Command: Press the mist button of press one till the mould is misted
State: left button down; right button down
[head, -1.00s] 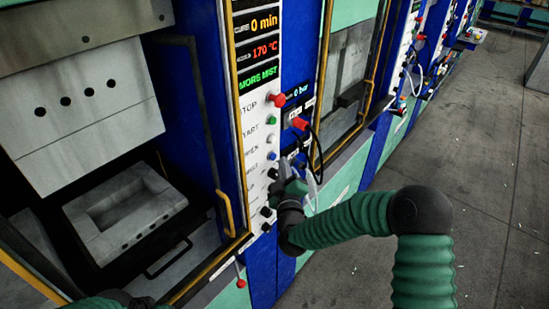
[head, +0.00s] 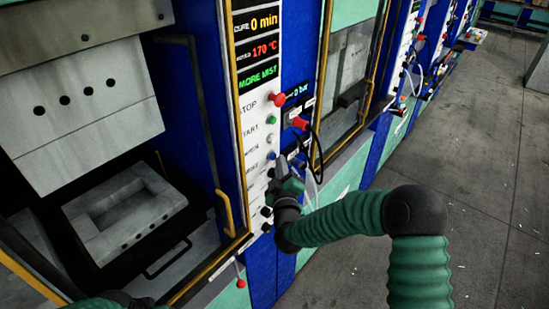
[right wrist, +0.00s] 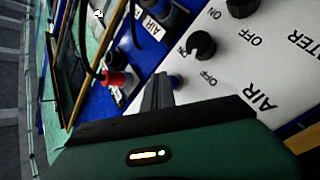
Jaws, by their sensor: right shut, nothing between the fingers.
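Press one's white control panel (head: 256,130) carries a column of buttons. The blue mist button (head: 271,155), beside the label MIST, shows just above my right gripper (head: 283,163). The gripper is shut and empty, its tips close to the panel; I cannot tell whether they touch the button. In the right wrist view the shut fingers (right wrist: 157,92) point at the panel, with a small blue button (right wrist: 177,81) beside them. The green display (head: 258,76) reads MORE MIST. The grey lower mould (head: 168,203) lies open, its cavity empty. My left gripper is not visible.
Black knobs stand close by on the panel, one large in the right wrist view (right wrist: 202,44). A red connector (head: 299,123) with a black cable hangs right of the panel. A yellow handle (head: 226,212) juts out at the left.

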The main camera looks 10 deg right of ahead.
jog(key=shift+w+a, duration=0.2)
jog(key=shift+w, duration=0.1)
dwell(0.4)
jog(key=shift+s+d, duration=0.55)
jog(key=shift+s, duration=0.15)
jog(key=s+d, duration=0.1)
jog(key=s, duration=0.1)
jog(key=s+d, duration=0.2)
dwell(0.5)
dwell(0.5)
